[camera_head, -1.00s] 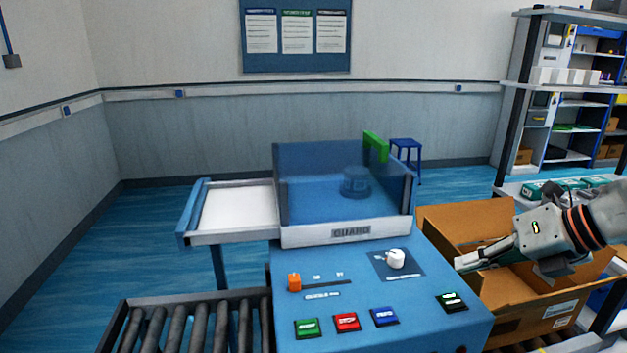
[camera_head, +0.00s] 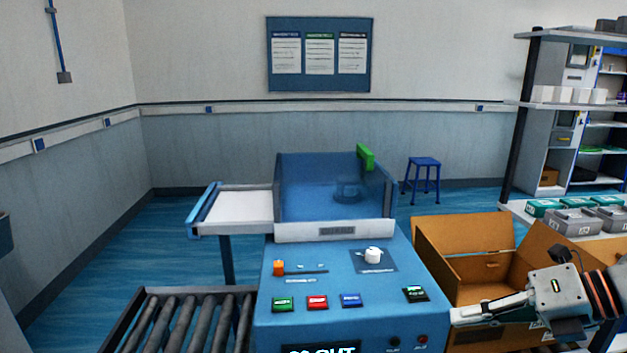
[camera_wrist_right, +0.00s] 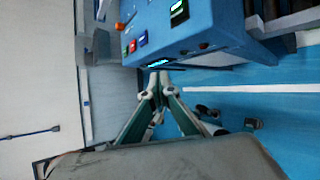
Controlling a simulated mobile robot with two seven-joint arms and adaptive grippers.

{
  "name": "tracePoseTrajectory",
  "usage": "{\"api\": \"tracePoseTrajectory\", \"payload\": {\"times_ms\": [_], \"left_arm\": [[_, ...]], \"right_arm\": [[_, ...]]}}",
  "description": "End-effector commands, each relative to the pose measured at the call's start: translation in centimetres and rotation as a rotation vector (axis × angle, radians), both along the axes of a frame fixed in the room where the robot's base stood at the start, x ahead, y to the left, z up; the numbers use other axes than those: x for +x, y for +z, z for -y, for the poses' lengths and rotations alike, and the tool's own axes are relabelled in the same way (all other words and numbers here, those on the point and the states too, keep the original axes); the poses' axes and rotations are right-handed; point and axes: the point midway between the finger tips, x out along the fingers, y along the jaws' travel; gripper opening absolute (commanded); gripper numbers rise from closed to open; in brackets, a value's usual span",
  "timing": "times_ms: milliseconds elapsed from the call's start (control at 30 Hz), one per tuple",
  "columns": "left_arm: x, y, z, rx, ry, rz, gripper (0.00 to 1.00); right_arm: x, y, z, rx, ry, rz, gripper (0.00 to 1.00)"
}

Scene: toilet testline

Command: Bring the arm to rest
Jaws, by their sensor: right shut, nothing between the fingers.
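My right gripper (camera_head: 456,316) comes in from the lower right in the head view. Its fingers are together and hold nothing. It is in front of the open cardboard box and just right of the blue control console (camera_head: 345,275). In the right wrist view my gripper (camera_wrist_right: 157,80) points toward the console (camera_wrist_right: 200,25), with its fingertips meeting near the console's lower edge. My left gripper is not in the head view.
A roller conveyor (camera_head: 180,325) lies left of the console. A clear-walled guard box (camera_head: 335,190) and a white tray (camera_head: 235,207) stand behind it. The open cardboard box (camera_head: 470,235) is at right, before a shelf (camera_head: 560,107). A blue stool (camera_head: 422,165) stands behind.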

Motion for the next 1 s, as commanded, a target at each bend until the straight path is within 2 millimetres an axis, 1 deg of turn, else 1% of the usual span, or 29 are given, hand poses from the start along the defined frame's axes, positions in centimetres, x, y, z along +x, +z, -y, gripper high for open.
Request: {"api": "tracePoseTrajectory", "payload": {"times_ms": [33, 100, 167, 200, 233, 300, 367, 400, 467, 500, 567, 600, 667, 700, 733, 767, 800, 867, 900, 967, 1000], "left_arm": [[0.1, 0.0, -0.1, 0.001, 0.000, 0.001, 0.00], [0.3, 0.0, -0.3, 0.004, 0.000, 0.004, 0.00], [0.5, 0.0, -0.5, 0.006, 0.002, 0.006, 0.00], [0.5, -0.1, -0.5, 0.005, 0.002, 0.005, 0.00], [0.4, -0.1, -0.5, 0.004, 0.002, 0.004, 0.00], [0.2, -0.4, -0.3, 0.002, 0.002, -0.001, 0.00], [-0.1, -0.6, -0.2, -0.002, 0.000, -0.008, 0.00], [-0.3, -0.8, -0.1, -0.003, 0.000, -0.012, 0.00], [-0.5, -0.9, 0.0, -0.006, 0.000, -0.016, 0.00], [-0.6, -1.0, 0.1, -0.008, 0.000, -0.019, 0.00], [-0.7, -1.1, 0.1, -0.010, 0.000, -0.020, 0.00], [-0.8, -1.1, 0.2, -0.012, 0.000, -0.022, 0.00], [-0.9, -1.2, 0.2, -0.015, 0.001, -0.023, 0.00], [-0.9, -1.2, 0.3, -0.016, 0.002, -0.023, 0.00], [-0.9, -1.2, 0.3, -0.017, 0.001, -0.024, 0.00], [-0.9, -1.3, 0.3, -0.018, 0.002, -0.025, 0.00], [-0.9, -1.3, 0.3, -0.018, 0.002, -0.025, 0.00], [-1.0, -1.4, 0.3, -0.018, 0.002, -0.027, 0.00], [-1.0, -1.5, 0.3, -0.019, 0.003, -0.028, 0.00], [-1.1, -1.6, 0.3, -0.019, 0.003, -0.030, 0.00], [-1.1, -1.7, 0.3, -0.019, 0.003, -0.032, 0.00]], "right_arm": [[-0.6, -0.7, -1.9, 0.095, 0.030, -0.024, 0.00], [-1.2, -1.0, -4.1, 0.237, 0.058, -0.048, 0.00], [-1.6, -1.1, -5.8, 0.376, 0.064, -0.073, 0.00], [-1.7, -1.1, -6.8, 0.475, 0.057, -0.091, 0.00], [-1.7, -1.1, -7.3, 0.553, 0.044, -0.105, 0.00], [-1.4, -1.3, -8.1, 0.739, -0.012, -0.146, 0.00], [-0.8, -1.8, -8.0, 0.893, -0.089, -0.186, 0.00], [-0.2, -2.5, -7.7, 0.988, -0.153, -0.214, 0.00], [0.6, -4.2, -6.8, 1.121, -0.269, -0.263, 0.00], [1.2, -5.7, -6.1, 1.201, -0.356, -0.299, 0.00], [1.7, -8.8, -4.9, 1.306, -0.504, -0.364, 0.00], [1.8, -11.3, -4.1, 1.364, -0.612, -0.410, 0.00], [1.5, -15.3, -3.0, 1.428, -0.771, -0.482, 0.00], [1.0, -18.0, -2.5, 1.457, -0.870, -0.530, 0.00], [0.5, -19.9, -2.2, 1.474, -0.940, -0.566, 0.00], [-0.1, -21.9, -2.0, 1.486, -1.010, -0.604, 0.00], [-1.1, -24.5, -1.9, 1.495, -1.097, -0.653, 0.00], [-2.8, -28.2, -1.9, 1.500, -1.224, -0.727, 0.00], [-4.2, -30.5, -2.1, 1.497, -1.301, -0.777, 0.00], [-6.2, -33.6, -2.4, 1.485, -1.407, -0.848, 0.00], [-7.6, -35.4, -2.8, 1.475, -1.468, -0.893, 0.00]]}}
